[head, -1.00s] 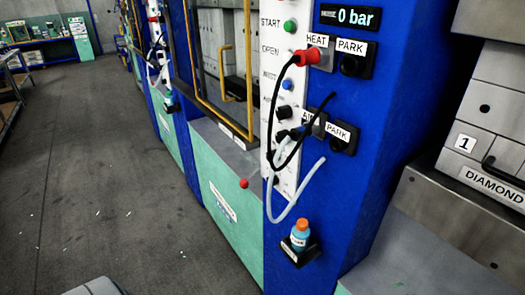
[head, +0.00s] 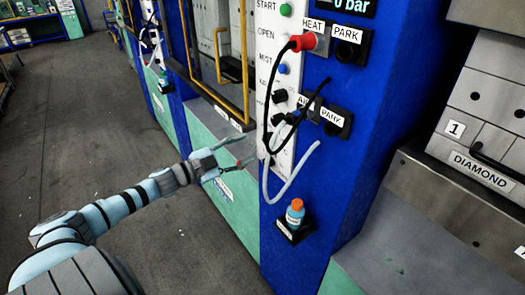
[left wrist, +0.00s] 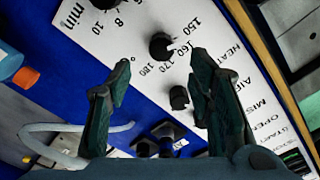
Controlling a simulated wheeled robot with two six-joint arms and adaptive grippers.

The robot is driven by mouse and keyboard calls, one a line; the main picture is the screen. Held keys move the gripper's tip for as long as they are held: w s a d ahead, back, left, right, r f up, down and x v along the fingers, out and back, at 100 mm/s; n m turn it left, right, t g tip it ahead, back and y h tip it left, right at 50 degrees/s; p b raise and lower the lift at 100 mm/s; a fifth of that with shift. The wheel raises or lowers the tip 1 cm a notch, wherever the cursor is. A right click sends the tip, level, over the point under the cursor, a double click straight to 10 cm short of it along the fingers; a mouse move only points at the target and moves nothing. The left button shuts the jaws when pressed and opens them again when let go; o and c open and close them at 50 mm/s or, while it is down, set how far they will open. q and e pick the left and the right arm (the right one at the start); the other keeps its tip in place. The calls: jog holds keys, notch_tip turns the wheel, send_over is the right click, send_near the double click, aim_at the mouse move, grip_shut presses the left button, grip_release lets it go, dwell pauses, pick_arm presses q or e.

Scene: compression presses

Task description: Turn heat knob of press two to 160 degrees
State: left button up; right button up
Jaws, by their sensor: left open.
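Press two's white control panel (head: 288,70) stands on a blue column, with small black knobs (head: 279,97) on it. In the left wrist view the panel is tilted. A black heat knob (left wrist: 160,45) sits beside a scale reading 150, 160, 170 and 180; its exact setting is hard to read. My left gripper (head: 247,151) is open and empty, left of the panel in the head view. In the wrist view the left gripper's fingertips (left wrist: 161,64) frame the area just below the heat knob, with no visible contact. My right gripper is not in view.
A black cable with a red plug (head: 303,42) and a pale hose (head: 270,190) hang in front of the panel. A bottle with an orange cap (head: 295,212) stands on a small black shelf. A second black knob (left wrist: 179,97) lies near the heat knob. The floor at left is clear.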

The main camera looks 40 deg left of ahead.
aim_at(264, 140)
pick_arm(q)
jog(key=x, duration=0.3)
jog(key=p+x, duration=0.1)
jog(key=x, duration=0.3)
jog(key=shift+w+r, duration=0.1)
jog(key=shift+r, duration=0.1)
jog(key=shift+w+d+f, duration=0.1)
jog(key=shift+w+f, duration=0.05)
jog(key=shift+w, duration=0.2)
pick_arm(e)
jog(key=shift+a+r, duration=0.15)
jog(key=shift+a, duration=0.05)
pick_arm(q)
grip_shut()
